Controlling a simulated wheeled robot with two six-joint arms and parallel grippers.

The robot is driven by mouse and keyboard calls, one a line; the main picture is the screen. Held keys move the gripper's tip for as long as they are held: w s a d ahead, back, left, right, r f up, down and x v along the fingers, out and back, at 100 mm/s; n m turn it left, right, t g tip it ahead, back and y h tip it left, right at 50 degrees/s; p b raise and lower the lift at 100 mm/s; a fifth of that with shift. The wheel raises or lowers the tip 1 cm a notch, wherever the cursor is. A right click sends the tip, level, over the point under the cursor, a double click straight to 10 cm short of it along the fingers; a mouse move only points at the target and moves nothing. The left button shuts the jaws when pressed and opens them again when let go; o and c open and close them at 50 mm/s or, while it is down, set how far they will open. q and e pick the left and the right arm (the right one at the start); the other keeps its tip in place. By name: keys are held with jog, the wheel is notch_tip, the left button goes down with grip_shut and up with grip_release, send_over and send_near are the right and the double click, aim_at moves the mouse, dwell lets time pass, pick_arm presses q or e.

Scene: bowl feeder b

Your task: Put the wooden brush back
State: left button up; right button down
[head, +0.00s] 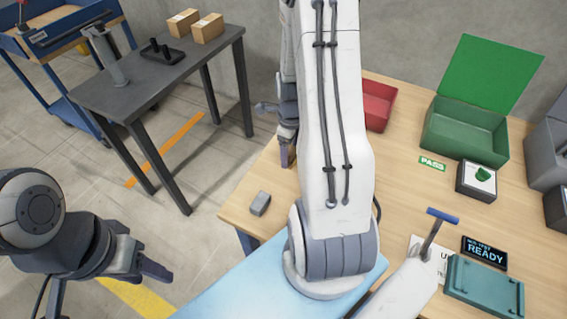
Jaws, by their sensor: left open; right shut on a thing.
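I cannot make out the wooden brush clearly. My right gripper (286,140) is beyond my large white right arm, at the table's left edge, and is partly hidden by it. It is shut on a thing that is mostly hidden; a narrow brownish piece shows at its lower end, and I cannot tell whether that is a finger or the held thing. My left gripper (140,254) is open and empty at the lower left, over the floor and away from the wooden table (235,197).
A small grey block (260,203) lies near the table's left edge. Red (379,105) and green (463,133) bins, a button box (477,180), a READY display (484,252) and a teal box (484,287) stand right. A dark side table (150,88) holds two cartons.

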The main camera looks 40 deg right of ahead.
jog(key=shift+w+a+f, duration=0.25)
jog(key=shift+w+f, duration=0.05)
jog(key=shift+w, duration=0.15)
jog(key=shift+w+a+f, duration=0.2)
jog(key=shift+w+f, duration=0.1)
jog(key=shift+w, duration=0.15)
jog(key=shift+f, duration=0.2)
jog(key=shift+f+b, duration=0.5)
jog(key=shift+f, duration=1.35)
jog(key=shift+f, duration=0.2)
grip_release()
jog(key=shift+r, duration=0.1)
